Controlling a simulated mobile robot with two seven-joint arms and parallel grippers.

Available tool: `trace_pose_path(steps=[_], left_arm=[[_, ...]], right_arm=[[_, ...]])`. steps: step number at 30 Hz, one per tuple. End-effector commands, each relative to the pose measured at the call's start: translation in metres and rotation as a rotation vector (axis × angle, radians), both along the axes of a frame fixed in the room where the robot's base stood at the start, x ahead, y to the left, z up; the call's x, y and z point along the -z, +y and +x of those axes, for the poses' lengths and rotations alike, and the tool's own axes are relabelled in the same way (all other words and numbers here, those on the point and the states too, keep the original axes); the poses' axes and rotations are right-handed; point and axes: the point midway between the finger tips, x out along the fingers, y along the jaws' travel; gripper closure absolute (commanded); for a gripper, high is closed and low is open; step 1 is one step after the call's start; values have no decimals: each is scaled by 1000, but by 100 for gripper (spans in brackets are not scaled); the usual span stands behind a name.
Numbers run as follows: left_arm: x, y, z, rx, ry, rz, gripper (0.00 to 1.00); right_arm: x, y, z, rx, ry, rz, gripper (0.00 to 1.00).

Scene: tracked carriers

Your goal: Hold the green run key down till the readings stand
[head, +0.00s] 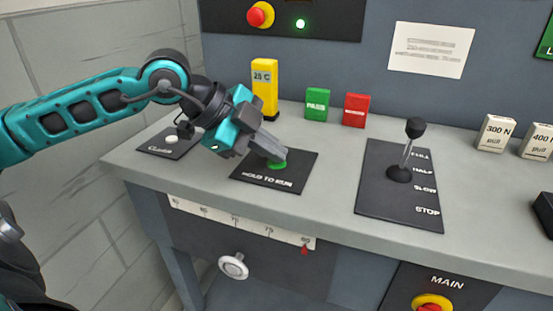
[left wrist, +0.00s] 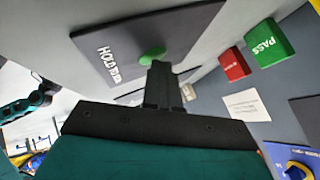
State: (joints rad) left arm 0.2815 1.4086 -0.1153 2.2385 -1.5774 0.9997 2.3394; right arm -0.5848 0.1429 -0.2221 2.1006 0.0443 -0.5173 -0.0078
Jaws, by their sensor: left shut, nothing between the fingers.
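The green run key (head: 277,165) sits on a black plate (head: 283,180) lettered "HOLD TO RUN" on the grey bench. My left gripper (head: 278,155) is shut and empty, its fingertips over the key and covering part of it. In the left wrist view the green key (left wrist: 152,55) shows right by the tips of the closed fingers (left wrist: 160,66). I cannot tell whether the key is pressed down. A green lamp (head: 300,23) is lit on the back panel. My right gripper is not in view.
A lever (head: 410,150) stands on a plate marked down to "STOP". A yellow "25 C" block (head: 264,88), a green "PASS" block (head: 317,104) and a red block (head: 355,109) stand behind the key. A scale (head: 240,222) with a red pointer runs along the bench front.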

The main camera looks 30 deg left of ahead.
Motion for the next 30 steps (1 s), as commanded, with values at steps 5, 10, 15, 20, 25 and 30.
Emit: trace_pose_path(steps=[5,10,15,20,25,30], left_arm=[[1,0,0,0,3,1,100],[1,0,0,0,3,1,100],[0,0,0,0,3,1,100],[-7,0,0,0,2,0,100],[-17,0,0,0,1,1,100],[-18,0,0,-1,2,0,100]], right_arm=[[0,0,0,1,0,1,47],[0,0,0,1,0,1,47],[-1,0,0,1,0,1,47],[-7,0,0,0,0,0,47],[-15,0,0,-1,0,-2,47],[-15,-1,0,-3,0,-4,47]])
